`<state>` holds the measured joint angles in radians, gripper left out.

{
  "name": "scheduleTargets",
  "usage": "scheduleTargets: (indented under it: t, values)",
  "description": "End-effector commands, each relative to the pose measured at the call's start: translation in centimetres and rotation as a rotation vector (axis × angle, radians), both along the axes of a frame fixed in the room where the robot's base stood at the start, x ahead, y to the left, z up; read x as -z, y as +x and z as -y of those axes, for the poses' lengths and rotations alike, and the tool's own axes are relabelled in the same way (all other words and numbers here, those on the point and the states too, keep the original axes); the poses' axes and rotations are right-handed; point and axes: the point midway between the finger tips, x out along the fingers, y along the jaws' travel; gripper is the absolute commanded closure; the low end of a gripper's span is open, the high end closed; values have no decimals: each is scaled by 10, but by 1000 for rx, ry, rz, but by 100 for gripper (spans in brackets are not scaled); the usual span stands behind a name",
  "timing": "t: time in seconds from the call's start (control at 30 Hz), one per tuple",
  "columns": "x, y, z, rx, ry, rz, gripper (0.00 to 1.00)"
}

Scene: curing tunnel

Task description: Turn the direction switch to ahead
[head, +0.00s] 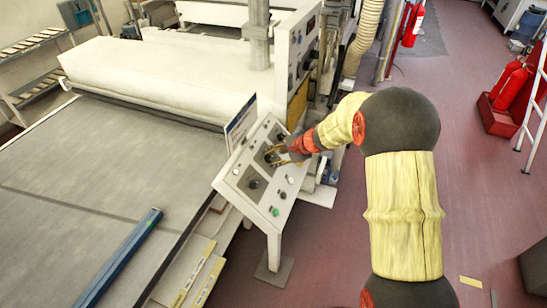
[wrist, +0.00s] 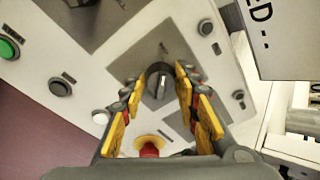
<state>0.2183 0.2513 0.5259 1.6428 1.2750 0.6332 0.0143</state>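The sloped grey control panel (head: 237,172) stands on a post beside the conveyor. My gripper (head: 273,155) reaches it from the right. In the wrist view my gripper (wrist: 160,80) is open, its yellow and red fingers on either side of a dark rotary knob (wrist: 158,84) on a grey plate. I see no finger clearly touching the knob. Its pale pointer line runs nearly straight across the knob's face. Another dark knob (head: 255,184) sits lower on the panel and shows at the wrist view's top edge (wrist: 82,2). I cannot read which knob is the direction switch.
A red stop button (wrist: 149,149) in a yellow ring is close under my fingers. A green button (wrist: 8,48) and several small buttons are on the panel. A sign plate (head: 241,121) stands at the panel's upper edge. A blue bar (head: 120,258) lies on the conveyor.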

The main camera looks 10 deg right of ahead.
Motion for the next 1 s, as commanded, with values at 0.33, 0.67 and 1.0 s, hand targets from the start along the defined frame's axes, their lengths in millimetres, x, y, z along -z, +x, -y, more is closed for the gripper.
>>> scheduleTargets:
  t: [0.33, 0.67, 1.0]
  values:
    - [0, 0, 0, 0, 0, 0, 90]
    - [-1, 0, 0, 8, 4, -7, 98]
    - [-4, 0, -1, 118, 69, -98, 98]
